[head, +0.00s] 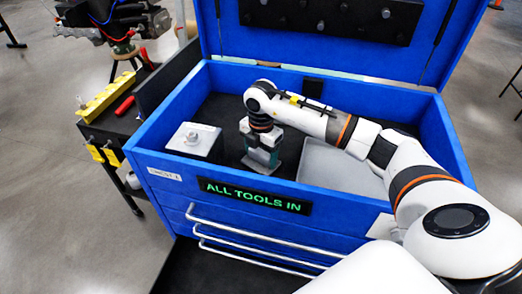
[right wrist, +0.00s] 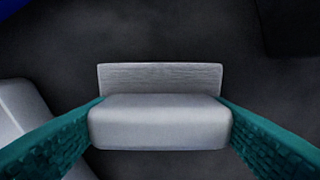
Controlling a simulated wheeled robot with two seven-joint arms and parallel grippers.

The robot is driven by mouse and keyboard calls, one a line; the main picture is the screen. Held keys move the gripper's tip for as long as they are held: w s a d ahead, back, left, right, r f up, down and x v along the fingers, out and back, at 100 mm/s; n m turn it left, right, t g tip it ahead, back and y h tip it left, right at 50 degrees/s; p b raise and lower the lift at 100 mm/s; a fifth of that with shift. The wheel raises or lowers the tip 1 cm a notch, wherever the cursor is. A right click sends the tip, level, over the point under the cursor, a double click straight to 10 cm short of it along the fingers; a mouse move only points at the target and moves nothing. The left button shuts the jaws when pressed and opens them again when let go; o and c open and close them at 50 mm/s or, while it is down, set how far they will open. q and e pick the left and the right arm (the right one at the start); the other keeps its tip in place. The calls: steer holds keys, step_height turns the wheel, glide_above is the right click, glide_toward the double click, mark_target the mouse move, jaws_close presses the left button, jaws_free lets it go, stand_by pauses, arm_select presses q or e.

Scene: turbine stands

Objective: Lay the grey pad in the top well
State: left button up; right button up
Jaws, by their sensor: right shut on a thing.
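My right gripper (head: 262,156) reaches down into the top well of the blue chest (head: 160,120), and its teal fingers also show in the right wrist view (right wrist: 160,125). It is shut on the grey pad (right wrist: 160,122), a pale block with rounded edges gripped at both ends. In the head view the pad is mostly hidden by the fingers. The dark well floor shows around it; I cannot tell whether the pad touches it. My left gripper is not in view.
A white block with a knob (head: 194,140) stands left of the gripper in the well. A grey tray (head: 338,165) lies to the right. The raised blue lid (head: 435,45) stands behind. A black cart (head: 115,122) with yellow and red items stands left.

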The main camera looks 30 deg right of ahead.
mark_target(261, 152)
steer(key=shift+f, duration=0.5)
stand_by(0.3)
steer(key=o, duration=1.5)
steer(key=shift+r, duration=0.1)
steer(key=shift+r+p, duration=2.4)
steer(key=shift+r, duration=1.05)
